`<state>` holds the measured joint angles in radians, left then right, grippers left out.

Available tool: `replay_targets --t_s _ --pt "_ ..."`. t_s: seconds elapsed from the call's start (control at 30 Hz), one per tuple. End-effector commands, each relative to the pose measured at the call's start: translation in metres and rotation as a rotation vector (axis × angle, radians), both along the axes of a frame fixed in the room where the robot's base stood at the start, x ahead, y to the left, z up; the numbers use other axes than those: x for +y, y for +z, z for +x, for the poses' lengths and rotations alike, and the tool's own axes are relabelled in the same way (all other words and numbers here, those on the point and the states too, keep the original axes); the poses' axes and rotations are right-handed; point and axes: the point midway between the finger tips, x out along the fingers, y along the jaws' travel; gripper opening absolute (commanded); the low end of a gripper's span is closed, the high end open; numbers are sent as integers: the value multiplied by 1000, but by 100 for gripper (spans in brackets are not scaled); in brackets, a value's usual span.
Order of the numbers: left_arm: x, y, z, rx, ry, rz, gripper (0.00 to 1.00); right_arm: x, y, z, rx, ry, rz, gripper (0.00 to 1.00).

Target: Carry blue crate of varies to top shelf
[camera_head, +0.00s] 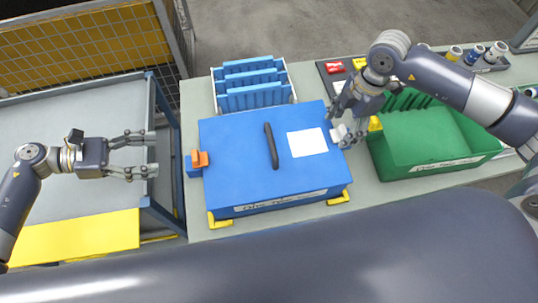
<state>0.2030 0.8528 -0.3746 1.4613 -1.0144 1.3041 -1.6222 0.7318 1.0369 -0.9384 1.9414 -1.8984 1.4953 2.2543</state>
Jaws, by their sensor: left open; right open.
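The blue crate (237,178) sits level on the bench, closed by a flat blue lid with a black handle (271,146) and a white label (307,142). An orange latch (200,159) shows on its left side. My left gripper (151,154) is open and empty, left of the crate and apart from it, over the edge of the grey cart. My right gripper (340,125) is open at the crate's right edge; I cannot tell whether it touches. It partly hides that side. No top shelf can be made out.
Yellow corner brackets (219,221) stand around the crate on the bench (196,110). A green crate (433,139) is close on the right, under my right arm. A rack of blue dividers (250,85) stands behind. The grey cart (72,110) and wire-mesh cage (100,40) are left.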

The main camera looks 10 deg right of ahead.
Motion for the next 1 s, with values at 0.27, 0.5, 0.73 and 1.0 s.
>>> replay_targets --t_s 0.27,0.5,0.73,1.0 --pt "16 -8 -12 -16 -81 48 63 -41 2 0 21 -87 -133 63" --pt "14 -8 -12 -15 -78 46 63 -39 0 0 22 -83 -129 63" --pt "-10 -18 -12 -14 -79 43 63 -39 -25 -1 25 -82 -128 63" --pt "-55 -36 -12 -14 -78 42 63 -39 -74 -1 24 -82 -128 63"
